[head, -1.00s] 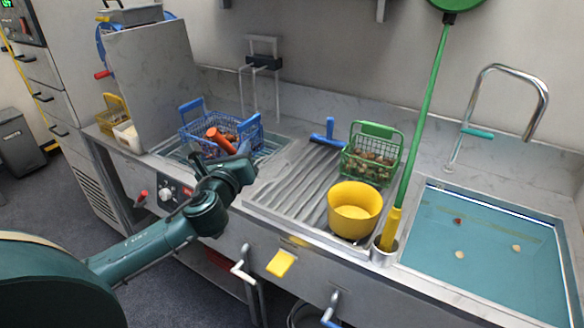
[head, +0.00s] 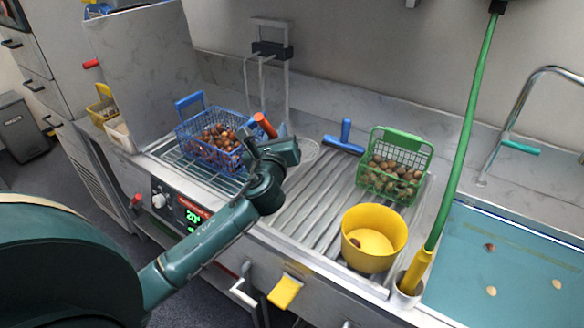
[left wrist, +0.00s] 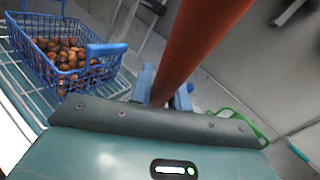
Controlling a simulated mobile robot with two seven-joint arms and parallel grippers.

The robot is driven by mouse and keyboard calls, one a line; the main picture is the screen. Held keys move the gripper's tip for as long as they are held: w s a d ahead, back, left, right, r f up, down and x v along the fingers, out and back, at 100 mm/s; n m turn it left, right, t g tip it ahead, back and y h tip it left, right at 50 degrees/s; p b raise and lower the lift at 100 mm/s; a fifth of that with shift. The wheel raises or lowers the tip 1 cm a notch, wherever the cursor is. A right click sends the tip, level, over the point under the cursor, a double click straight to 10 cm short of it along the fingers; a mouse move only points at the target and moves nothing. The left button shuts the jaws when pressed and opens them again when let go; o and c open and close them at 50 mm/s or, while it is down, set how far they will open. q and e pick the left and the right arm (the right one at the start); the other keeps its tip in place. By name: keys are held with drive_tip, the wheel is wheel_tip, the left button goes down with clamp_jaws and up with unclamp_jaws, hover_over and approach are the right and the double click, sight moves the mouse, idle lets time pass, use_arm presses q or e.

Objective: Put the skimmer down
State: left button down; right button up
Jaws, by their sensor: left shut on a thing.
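The skimmer's orange-red handle (head: 265,125) shows at the end of my left arm in the head view. My left gripper (head: 278,141) is shut on the handle, beside the right end of the blue basket. In the left wrist view the handle (left wrist: 200,40) rises between the blue fingers (left wrist: 162,92). I cannot tell whether the skimmer touches the drainboard. My right gripper is not in view.
The blue wire basket (head: 180,133) of chestnuts stands on a rack at left.

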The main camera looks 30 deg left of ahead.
use_arm(q)
wheel_tip(320, 180, down, 8)
drive_tip(key=b, duration=0.1)
drive_tip(key=shift+f, duration=0.25)
drive_tip(key=c, duration=1.3)
unclamp_jaws()
drive_tip(key=shift+s+f+b, duration=0.1)
drive_tip(key=shift+b, duration=0.2)
drive_tip(key=shift+c, duration=0.2)
drive_tip(key=v, duration=1.2)
drive_tip(key=shift+b, duration=0.45)
